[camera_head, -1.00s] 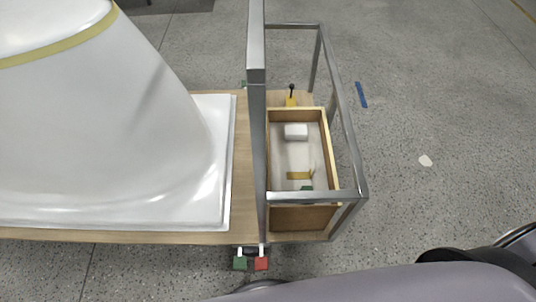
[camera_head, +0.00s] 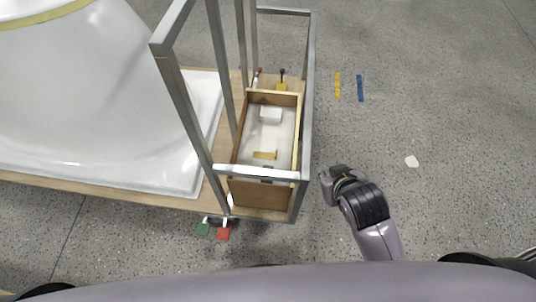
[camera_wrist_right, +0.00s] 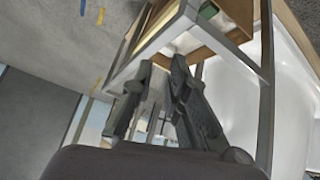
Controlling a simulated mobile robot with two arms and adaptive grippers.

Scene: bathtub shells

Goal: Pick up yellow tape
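A yellow strip (camera_head: 337,86) lies on the grey floor right of the metal frame, in the head view; it also shows at upper left in the right wrist view (camera_wrist_right: 100,16). Another yellow piece (camera_head: 265,155) lies in the wooden box (camera_head: 264,195), and a yellowish band (camera_head: 45,15) runs along the white tub shell. I cannot tell which is the tape meant. My right gripper (camera_head: 331,182) is beside the frame's near right corner, away from all of these. In the wrist view its fingers (camera_wrist_right: 163,62) are apart with nothing seen between them. My left gripper is out of view.
The metal frame (camera_head: 307,100) stands around the box on a wooden board. A white block (camera_head: 271,115) lies in the box. A blue strip (camera_head: 360,88) and a white scrap (camera_head: 412,161) lie on the floor. The floor at right is otherwise clear.

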